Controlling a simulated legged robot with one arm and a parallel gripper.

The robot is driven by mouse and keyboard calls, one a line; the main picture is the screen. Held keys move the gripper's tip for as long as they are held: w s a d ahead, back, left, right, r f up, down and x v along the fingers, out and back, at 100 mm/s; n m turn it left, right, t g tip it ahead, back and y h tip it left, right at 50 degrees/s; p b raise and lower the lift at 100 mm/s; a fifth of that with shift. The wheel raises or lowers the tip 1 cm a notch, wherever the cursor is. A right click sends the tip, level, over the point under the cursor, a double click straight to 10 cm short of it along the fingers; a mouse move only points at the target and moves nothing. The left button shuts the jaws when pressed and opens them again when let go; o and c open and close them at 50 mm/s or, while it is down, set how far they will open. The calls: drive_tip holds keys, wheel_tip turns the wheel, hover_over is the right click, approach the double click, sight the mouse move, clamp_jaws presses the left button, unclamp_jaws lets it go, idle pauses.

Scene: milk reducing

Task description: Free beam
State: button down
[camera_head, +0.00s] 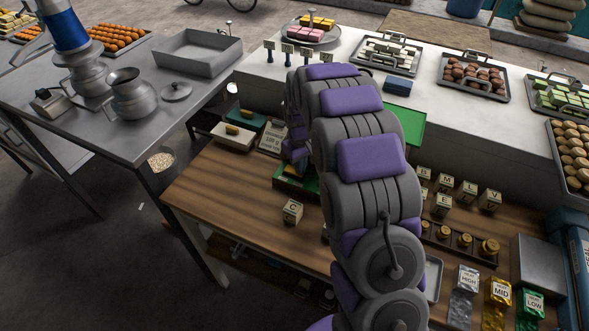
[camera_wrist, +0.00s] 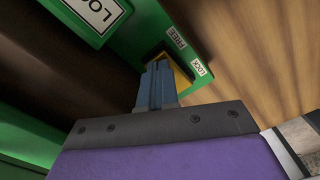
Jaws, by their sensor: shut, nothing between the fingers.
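In the wrist view, the blue fingers of my gripper (camera_wrist: 157,68) are closed together, with nothing seen between them. Their tips are at a yellow part (camera_wrist: 181,76) on a green base (camera_wrist: 208,84); I cannot tell whether they touch it. Small white labels on the base read FREE (camera_wrist: 176,37) and LOCK (camera_wrist: 201,68). The fingers cover some of the yellow part, so its exact setting is unclear. In the head view, the green base (camera_head: 292,184) sits on the wooden bench, mostly hidden by my arm, and my fingers are hidden. I cannot make out the beam.
The wooden bench (camera_head: 225,185) holds a lettered block (camera_head: 292,211) in front of the base and a small sign (camera_head: 271,139) to its left. More lettered blocks (camera_head: 467,190) and brass weights (camera_head: 464,240) stand to the right. Bare wood lies at front left.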

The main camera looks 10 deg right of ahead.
drive_tip(key=shift+f, duration=0.15)
drive_tip(key=shift+r+p, duration=1.25)
drive_tip(key=shift+r, duration=2.25)
drive_tip(key=s+r+m, duration=0.1)
drive_tip(key=s+r, duration=0.4)
drive_tip(key=s, duration=0.5)
drive_tip(key=s+r+m, duration=0.1)
drive_tip(key=s+r, duration=0.4)
drive_tip(key=s, duration=0.4)
drive_tip(key=s+m+g+b, duration=0.1)
drive_tip(key=s+m, duration=0.1)
drive_tip(key=s, duration=2.1)
drive_tip(key=shift+m+g, duration=0.4)
